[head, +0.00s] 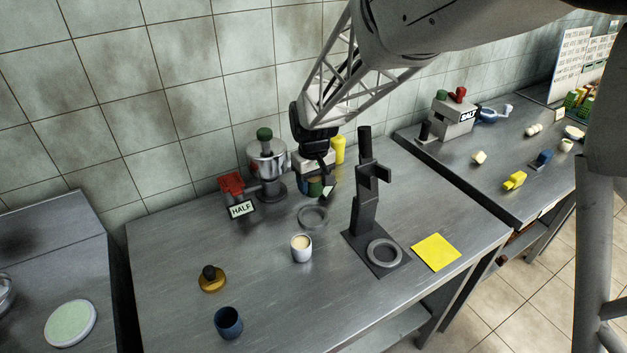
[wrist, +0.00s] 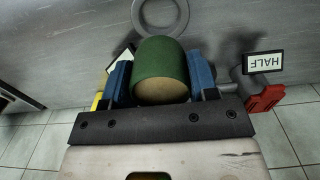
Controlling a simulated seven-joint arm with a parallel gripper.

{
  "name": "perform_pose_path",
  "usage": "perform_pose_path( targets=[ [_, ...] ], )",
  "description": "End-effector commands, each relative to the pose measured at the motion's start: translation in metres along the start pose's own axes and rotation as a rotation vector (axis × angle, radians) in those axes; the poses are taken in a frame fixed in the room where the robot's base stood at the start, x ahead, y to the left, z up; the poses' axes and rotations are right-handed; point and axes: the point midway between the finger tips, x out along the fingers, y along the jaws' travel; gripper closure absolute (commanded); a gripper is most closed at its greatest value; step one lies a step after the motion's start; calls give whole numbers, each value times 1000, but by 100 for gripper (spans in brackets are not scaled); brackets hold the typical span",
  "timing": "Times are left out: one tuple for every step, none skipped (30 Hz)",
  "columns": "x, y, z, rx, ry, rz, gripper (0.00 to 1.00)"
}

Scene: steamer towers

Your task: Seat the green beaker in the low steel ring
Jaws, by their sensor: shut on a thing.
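The green beaker (head: 315,187) is between the fingers of my gripper (head: 317,181) in the head view, near the back of the steel table. In the wrist view my gripper (wrist: 160,80) has its blue finger pads on both sides of the green beaker (wrist: 160,58), with its tan end facing the camera. A steel ring (head: 313,217) lies low on the table, in front of the beaker. It also shows in the wrist view (wrist: 138,14), just past the beaker, which partly covers it. The gap between beaker and tabletop is hard to judge.
A dark stand (head: 364,205) with another ring (head: 384,252) on its base stands right. A white cup (head: 301,248) is just in front of the steel ring. A steel pot (head: 267,160), red block (head: 231,184) and HALF sign (head: 241,209) stand left.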

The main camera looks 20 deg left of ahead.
Motion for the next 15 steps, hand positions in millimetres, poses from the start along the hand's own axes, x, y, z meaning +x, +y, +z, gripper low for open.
perform_pose_path(
  targets=[
    [2, 0, 0, 0, -1, 0, 94],
    [3, 0, 0, 0, -1, 0, 94],
    [5, 0, 0, 0, -1, 0, 94],
    [7, 0, 0, 0, -1, 0, 94],
    [8, 0, 0, 0, -1, 0, 94],
    [11, 0, 0, 0, -1, 0, 94],
    [12, 0, 0, 0, -1, 0, 94],
    [14, 0, 0, 0, 0, 0, 94],
    [17, 0, 0, 0, 0, 0, 94],
    [19, 0, 0, 0, 0, 0, 94],
    [21, 0, 0, 0, 0, 0, 94],
    [24, 0, 0, 0, -1, 0, 94],
    [26, 0, 0, 0, -1, 0, 94],
    [28, 0, 0, 0, -1, 0, 94],
    [30, 0, 0, 0, -1, 0, 94]
  ],
)
